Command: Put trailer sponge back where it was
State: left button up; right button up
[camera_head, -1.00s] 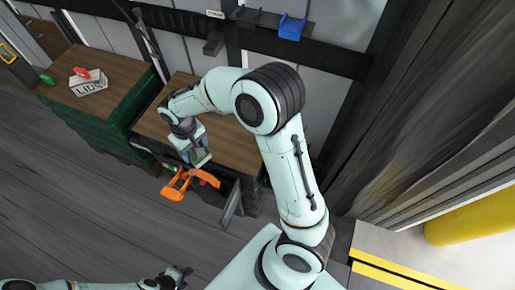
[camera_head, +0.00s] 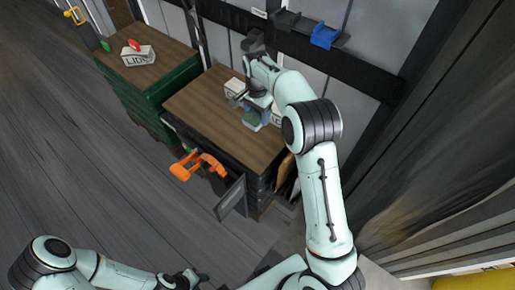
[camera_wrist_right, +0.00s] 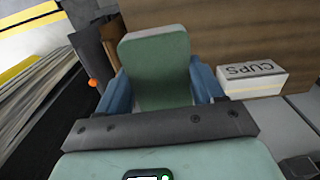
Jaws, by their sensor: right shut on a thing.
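The sponge (camera_wrist_right: 155,68), a dull green block, is between the two blue fingers of my right gripper (camera_wrist_right: 160,92) in the right wrist view. In the head view my right gripper (camera_head: 253,113) is above the brown-topped cabinet (camera_head: 203,101), with its fingers pointing down; the small sponge (camera_head: 251,119) shows there only in part. Whether it touches the top cannot be told. My left gripper (camera_head: 187,279) is low at the bottom of the head view, away from the cabinet, with its fingers too small to read.
A CUPS box (camera_wrist_right: 252,78) stands beside the gripper. An orange item (camera_head: 197,166) and an open dark panel (camera_head: 231,197) stick out at the cabinet's front. A LIDS box (camera_head: 138,56) stands on the green cabinet. A blue item (camera_head: 325,36) is on the wall rail.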

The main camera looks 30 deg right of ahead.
aim_at(257, 149)
notch_tip(257, 149, down, 19)
jog(key=shift+b, duration=0.3)
jog(key=shift+s+f, duration=0.1)
jog(key=shift+f, duration=0.05)
jog(key=o, duration=1.2)
jog(key=shift+c, duration=0.2)
notch_tip(257, 149, up, 12)
